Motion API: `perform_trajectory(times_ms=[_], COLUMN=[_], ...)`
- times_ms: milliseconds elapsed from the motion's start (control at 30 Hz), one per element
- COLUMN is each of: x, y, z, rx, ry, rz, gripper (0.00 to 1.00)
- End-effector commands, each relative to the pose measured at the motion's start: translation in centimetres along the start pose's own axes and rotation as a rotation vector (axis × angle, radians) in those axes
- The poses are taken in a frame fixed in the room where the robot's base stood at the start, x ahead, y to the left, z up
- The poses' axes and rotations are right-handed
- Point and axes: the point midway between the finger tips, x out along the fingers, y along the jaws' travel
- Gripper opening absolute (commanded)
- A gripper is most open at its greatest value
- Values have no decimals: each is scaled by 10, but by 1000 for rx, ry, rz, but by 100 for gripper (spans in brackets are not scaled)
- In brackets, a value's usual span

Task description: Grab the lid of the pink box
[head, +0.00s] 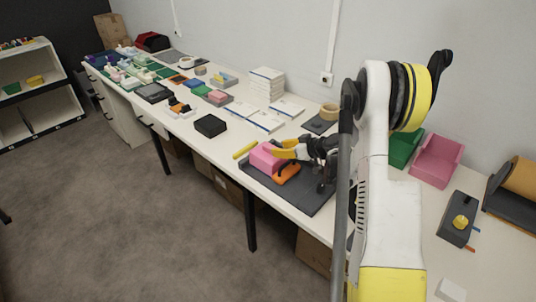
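A pink box (262,160) sits on a dark grey mat (309,195) near the front edge of the table. From this view I cannot make out a seam between its lid and its body. My gripper (283,156), with yellow and black parts, reaches in from the right and is at the right side of the pink box, overlapping it in the picture. The fingertips are small and partly hidden, so I cannot tell whether they touch the box or how far apart they are. An orange item (287,174) lies just right of the box, under my gripper.
A yellow bar (244,149) and a black box (210,125) lie left of the mat. A tape roll (329,112) and white stacks (266,84) stand behind. An open pink bin (437,160) and green bin (405,148) stand right of my arm. Bare tabletop shows left of the mat.

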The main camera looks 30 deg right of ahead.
Motion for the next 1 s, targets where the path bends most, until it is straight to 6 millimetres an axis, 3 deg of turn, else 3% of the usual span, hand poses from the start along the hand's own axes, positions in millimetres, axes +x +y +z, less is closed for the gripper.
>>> perform_trajectory(times_ms=[100, 267, 533, 767, 800, 900, 1000], x=[20, 32, 73, 76, 76, 76, 76], y=[0, 0, 1, 1, 1, 1, 1], z=[2, 2, 4, 2, 2, 2, 2], rx=[-2, 0, 0, 0, 0, 0, 0], ry=[-1, -1, -1, -1, -1, -1, -1], rz=[-1, 0, 0, 1, 1, 1, 1], gripper=[38, 38, 38, 38, 34, 3, 0])
